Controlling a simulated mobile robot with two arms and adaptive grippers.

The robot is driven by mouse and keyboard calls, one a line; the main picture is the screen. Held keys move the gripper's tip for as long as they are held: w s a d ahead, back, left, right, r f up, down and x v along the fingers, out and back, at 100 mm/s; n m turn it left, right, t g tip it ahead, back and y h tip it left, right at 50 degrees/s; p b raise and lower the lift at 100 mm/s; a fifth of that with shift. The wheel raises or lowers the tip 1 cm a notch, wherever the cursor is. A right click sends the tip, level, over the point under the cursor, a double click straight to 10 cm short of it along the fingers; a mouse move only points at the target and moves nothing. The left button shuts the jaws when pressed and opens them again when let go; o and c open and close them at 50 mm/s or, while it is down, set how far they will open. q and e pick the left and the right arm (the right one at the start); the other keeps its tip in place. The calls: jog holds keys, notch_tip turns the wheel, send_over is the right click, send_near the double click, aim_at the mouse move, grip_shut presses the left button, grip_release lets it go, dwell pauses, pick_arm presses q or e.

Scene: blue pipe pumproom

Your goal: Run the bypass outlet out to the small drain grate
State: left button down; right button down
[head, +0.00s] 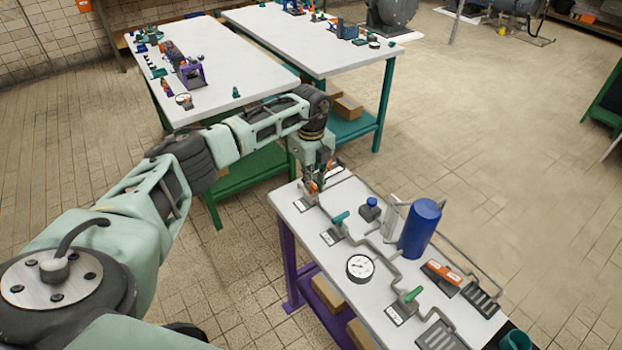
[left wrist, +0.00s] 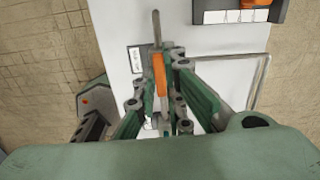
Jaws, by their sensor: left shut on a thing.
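My left gripper (head: 312,185) is over the far left end of the white pipe bench (head: 312,222), pointing down. In the left wrist view its fingers (left wrist: 160,105) are shut on an orange valve handle (left wrist: 160,72), which sits on a grey pipe (left wrist: 157,28). Two teal-green valve handles, a nearer one (head: 412,295) and a farther one (head: 340,218), stand on the pipework. A smaller dark slotted grate (head: 482,298) lies near the right edge, and a larger grey one (head: 437,337) lies at the near end. The gripper hides part of the orange handle. My right gripper is not in view.
A blue cylinder (head: 420,228) stands mid-bench near the pipes. A round gauge (head: 360,267), a small blue-capped item (head: 370,208) and an orange-and-dark block (head: 441,277) are also there. Two cluttered white tables stand behind.

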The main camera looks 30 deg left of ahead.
pick_arm(q)
jog(key=shift+r, duration=0.1)
jog(key=c, duration=1.8)
grip_release()
jog(key=shift+c, duration=0.2)
notch_tip(320, 180, up, 12)
